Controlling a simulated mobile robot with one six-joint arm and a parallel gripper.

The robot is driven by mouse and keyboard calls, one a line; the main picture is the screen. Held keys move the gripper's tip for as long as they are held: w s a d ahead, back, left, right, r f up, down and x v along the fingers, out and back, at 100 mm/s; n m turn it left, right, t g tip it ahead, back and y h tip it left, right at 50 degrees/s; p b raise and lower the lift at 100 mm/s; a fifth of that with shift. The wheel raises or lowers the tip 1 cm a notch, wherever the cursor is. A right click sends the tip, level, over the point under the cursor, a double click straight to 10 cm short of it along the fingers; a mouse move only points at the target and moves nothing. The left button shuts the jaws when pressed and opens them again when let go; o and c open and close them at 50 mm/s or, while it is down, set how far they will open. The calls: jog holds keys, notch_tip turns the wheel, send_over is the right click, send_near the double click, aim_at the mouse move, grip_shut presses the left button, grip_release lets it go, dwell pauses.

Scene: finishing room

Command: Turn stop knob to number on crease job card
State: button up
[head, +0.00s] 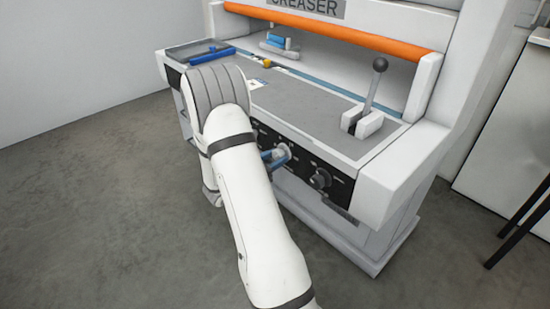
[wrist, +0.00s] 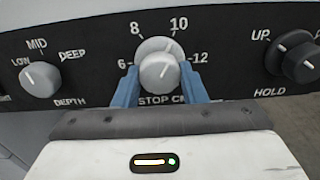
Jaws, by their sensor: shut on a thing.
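The stop knob (wrist: 158,72) is a round light-grey dial on the black panel, with 6, 8, 10 and 12 around it and "STOP CM" below. Its pale pointer mark, at the upper right of the dial, appears to lean toward 10. My gripper (wrist: 160,88) has its blue fingers on both sides of the knob, shut on it. In the head view my gripper (head: 274,157) is at the machine's front panel, partly behind my arm. A small white card (head: 257,84) lies on the creaser bed; its print is too small to read.
Left of the stop knob is the depth knob (wrist: 40,79), marked LOW, MID, DEEP. Right of it is a black hold knob (wrist: 301,62). A lever (head: 376,88) with a dark ball stands on the bed's right.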

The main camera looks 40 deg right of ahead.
jog(key=c, duration=0.4)
jog(key=shift+o, duration=0.2)
jog(key=shift+n+p, duration=0.3)
jog(key=shift+r+n+p, duration=0.15)
jog(key=shift+n+p, duration=0.65)
jog(key=shift+p, duration=0.05)
jog(key=n+p, duration=0.3)
jog(key=shift+n, duration=0.3)
jog(key=n+p, duration=0.5)
jog(key=n, duration=0.1)
jog(key=n+p, duration=0.4)
jog(key=n, duration=0.2)
jog(key=shift+n, duration=0.3)
jog(key=n+p, duration=0.2)
jog(key=n, duration=0.3)
jog(key=shift+a+n, duration=0.1)
jog(key=shift+n, duration=0.3)
